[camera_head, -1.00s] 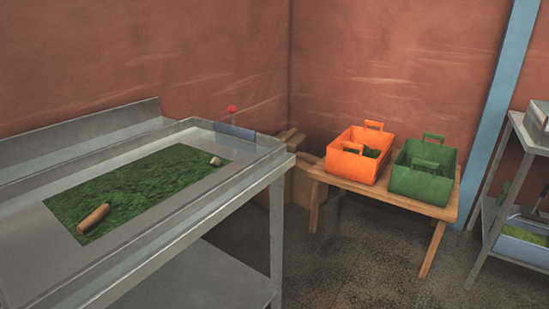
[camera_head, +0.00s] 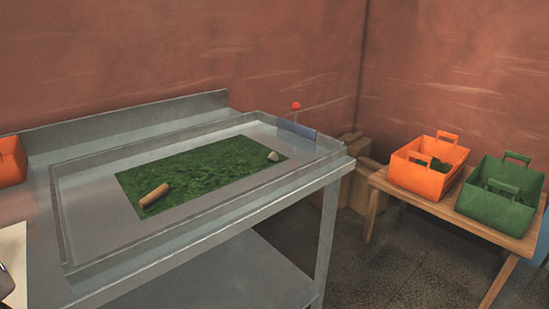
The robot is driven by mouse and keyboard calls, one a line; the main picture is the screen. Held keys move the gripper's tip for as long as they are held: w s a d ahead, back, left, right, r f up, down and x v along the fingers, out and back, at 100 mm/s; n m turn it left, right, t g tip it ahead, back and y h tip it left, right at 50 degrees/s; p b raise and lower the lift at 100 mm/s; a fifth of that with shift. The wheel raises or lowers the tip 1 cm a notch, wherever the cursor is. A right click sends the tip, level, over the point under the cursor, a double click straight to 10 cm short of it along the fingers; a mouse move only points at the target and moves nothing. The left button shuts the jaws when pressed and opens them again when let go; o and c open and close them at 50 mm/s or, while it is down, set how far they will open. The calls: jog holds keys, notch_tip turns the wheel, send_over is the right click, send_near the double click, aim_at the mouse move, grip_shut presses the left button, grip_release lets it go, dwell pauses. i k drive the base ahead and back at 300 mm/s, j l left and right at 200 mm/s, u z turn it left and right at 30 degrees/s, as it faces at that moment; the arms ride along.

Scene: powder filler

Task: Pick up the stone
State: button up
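A small pale stone (camera_head: 273,156) lies near the far right end of a green patch of powder or leaf-like material (camera_head: 205,170). The patch lies in the shallow metal tray top of a steel table (camera_head: 95,225). A tan, cylinder-like piece (camera_head: 154,195) lies at the near left end of the same patch, apart from the stone. My gripper does not show clearly; only a small dark shape sits at the lower left edge, and I cannot tell what it is.
A red-knobbed lever (camera_head: 296,107) stands at the table's far right corner. An orange basket (camera_head: 421,178) and a green basket (camera_head: 500,195) stand on a wooden bench (camera_head: 455,217) at right. Another orange container (camera_head: 11,161) is at the left edge. Floor shows between table and bench.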

aim_at(273, 157)
jog(key=i+l+z, duration=0.1)
jog(key=i+z, duration=0.2)
jog(key=i, duration=0.25)
jog(key=i+z, duration=0.35)
jog(key=i, duration=0.25)
jog(key=i+j, duration=0.25)
jog(key=i, duration=0.1)
